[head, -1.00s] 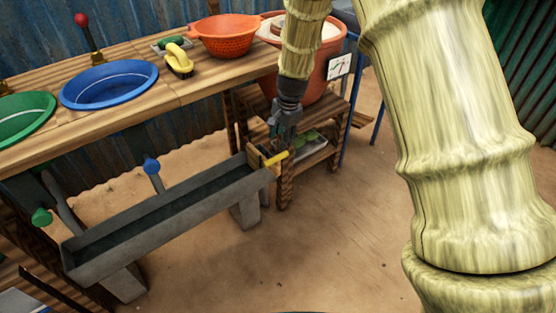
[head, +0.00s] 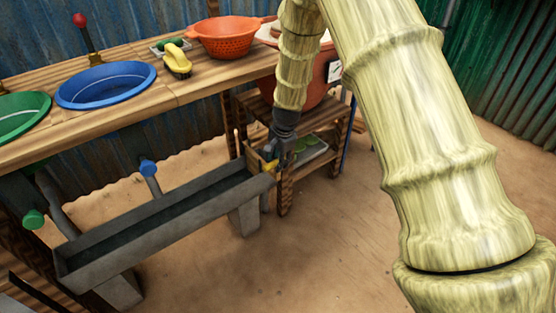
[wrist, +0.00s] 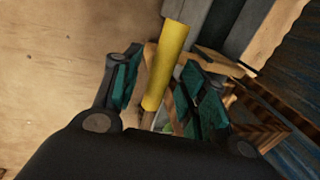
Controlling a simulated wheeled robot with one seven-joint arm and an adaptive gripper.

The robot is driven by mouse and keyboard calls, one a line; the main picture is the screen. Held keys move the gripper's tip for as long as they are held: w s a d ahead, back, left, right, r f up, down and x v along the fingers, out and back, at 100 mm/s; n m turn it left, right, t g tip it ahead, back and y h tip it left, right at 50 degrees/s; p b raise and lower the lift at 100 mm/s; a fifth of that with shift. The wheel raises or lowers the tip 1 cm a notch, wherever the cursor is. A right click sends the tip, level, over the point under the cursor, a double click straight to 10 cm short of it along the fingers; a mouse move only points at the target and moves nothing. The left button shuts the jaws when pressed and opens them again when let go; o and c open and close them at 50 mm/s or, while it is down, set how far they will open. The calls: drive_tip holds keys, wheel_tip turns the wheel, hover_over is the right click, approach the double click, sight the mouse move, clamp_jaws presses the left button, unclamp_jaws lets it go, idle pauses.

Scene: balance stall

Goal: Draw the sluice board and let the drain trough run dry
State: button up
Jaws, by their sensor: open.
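The grey drain trough (head: 150,232) runs across the lower left of the head view, with dark contents along its bottom. At its right end is the wooden sluice board (head: 252,160), whose yellow handle (head: 270,166) sticks out; the handle also shows in the wrist view (wrist: 167,65). My gripper (head: 275,156) is at this end of the trough. In the wrist view my gripper (wrist: 160,88) is open, with its green-padded fingers on either side of the handle. I cannot tell whether either finger touches it.
Above the trough is a wooden counter (head: 190,92) with a blue basin (head: 106,85), a green basin (head: 22,117), a yellow-handled brush (head: 177,62) and an orange colander (head: 222,38). A wooden shelf (head: 300,185) stands just right of the trough end. Floor in front is clear.

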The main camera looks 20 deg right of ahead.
clamp_jaws()
drive_tip(key=shift+r, duration=0.1)
wheel_tip(320, 180, up, 8)
drive_tip(key=p, duration=0.8)
drive_tip(key=shift+f, duration=0.2)
unclamp_jaws()
drive_tip(key=shift+f, duration=0.1)
